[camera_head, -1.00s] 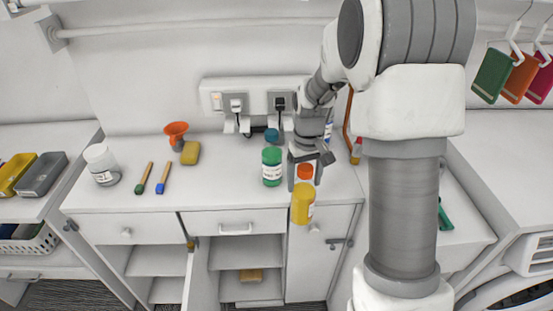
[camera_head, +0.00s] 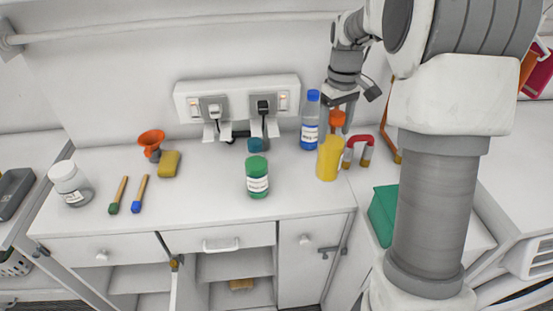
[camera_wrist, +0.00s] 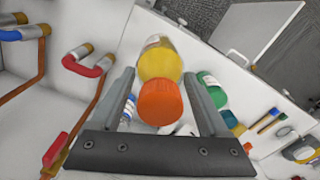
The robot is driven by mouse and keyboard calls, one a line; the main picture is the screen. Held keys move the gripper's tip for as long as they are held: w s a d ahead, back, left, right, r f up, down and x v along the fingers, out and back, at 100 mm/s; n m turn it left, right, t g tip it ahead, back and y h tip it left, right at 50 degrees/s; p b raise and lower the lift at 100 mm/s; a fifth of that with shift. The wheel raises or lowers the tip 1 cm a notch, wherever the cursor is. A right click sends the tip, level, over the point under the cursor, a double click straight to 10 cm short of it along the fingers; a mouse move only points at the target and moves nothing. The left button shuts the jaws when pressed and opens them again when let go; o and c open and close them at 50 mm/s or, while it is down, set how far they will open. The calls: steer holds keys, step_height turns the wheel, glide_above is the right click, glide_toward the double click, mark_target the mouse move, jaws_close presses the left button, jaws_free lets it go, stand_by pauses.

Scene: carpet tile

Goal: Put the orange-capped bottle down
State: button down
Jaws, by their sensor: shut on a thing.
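The orange-capped bottle (camera_head: 329,159) is yellow and hangs close to upright from my gripper (camera_head: 338,108). It is at the right part of the white counter. My gripper is shut on its orange cap, which also shows between the fingers in the wrist view (camera_wrist: 160,102). The yellow body (camera_wrist: 160,64) shows beyond the cap there. In the head view the bottle's bottom is over or on the counter top (camera_head: 215,202); I cannot tell whether it touches.
A green jar (camera_head: 257,178) stands further left. An orange funnel (camera_head: 151,141) and yellow sponge (camera_head: 169,164) are beyond. Counter front between is clear.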

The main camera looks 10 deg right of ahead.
steer(key=w+a+f+p, duration=0.2)
steer(key=w+a+f, duration=0.3)
steer(key=a+f, duration=0.3)
steer(key=shift+a+f+p, duration=0.3)
steer(key=shift+f, duration=0.65)
steer(key=shift+w, duration=0.1)
steer(key=shift+f, duration=0.1)
jaws_free()
